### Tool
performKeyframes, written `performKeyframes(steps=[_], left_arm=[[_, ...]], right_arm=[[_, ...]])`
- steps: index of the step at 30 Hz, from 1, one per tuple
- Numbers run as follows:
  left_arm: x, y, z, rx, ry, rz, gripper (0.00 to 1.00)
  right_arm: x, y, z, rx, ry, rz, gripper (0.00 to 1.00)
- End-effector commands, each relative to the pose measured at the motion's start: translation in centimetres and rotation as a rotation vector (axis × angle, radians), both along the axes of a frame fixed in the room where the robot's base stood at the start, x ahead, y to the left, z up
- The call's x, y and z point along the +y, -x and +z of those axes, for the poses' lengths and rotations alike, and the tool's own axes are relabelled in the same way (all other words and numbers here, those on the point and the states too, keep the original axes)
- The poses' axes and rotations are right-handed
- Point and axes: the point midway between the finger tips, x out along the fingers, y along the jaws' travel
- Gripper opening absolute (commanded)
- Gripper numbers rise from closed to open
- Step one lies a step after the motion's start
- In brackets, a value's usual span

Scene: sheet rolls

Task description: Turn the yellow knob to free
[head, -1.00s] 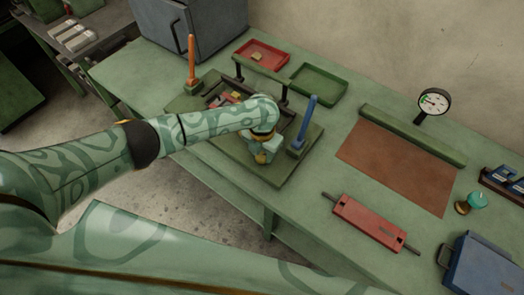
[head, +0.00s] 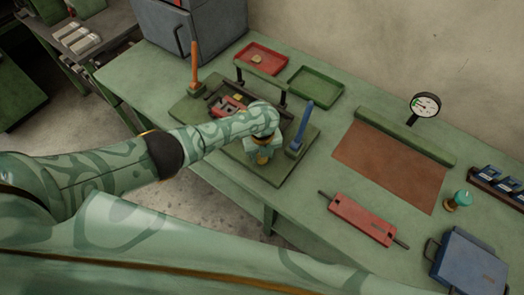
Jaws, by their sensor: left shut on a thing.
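A green base plate (head: 190,110) on the bench carries a dark frame, an orange upright lever (head: 194,66) at its left and a blue lever (head: 303,122) at its right. My left gripper (head: 263,158) is down at the front right of this plate, beside the blue lever. It is shut on a small yellow part, which looks like the yellow knob (head: 262,161). The gripper and wrist hide most of the knob, and no marking of its position can be read. My right gripper is out of view.
Red (head: 262,70) and green (head: 336,86) trays lie behind the fixture. To the right are a brown mat (head: 390,165), a round gauge (head: 425,104), a red bar tool (head: 360,220), a teal-topped knob (head: 462,198) and a blue case (head: 470,265).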

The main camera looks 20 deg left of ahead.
Motion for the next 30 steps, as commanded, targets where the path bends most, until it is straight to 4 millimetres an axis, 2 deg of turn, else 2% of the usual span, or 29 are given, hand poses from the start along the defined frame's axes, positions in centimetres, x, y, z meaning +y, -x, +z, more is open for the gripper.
performKeyframes(steps=[15,21,30], left_arm=[[0.0,0.0,0.1,0.001,0.0,0.454,0.15],[0.0,0.0,0.1,0.001,0.0,0.571,0.15],[0.0,0.0,0.0,0.0,-0.001,0.655,0.15]], right_arm=[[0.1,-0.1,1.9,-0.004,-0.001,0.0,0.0],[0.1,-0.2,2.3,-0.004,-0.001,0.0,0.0],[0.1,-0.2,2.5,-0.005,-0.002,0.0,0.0]])
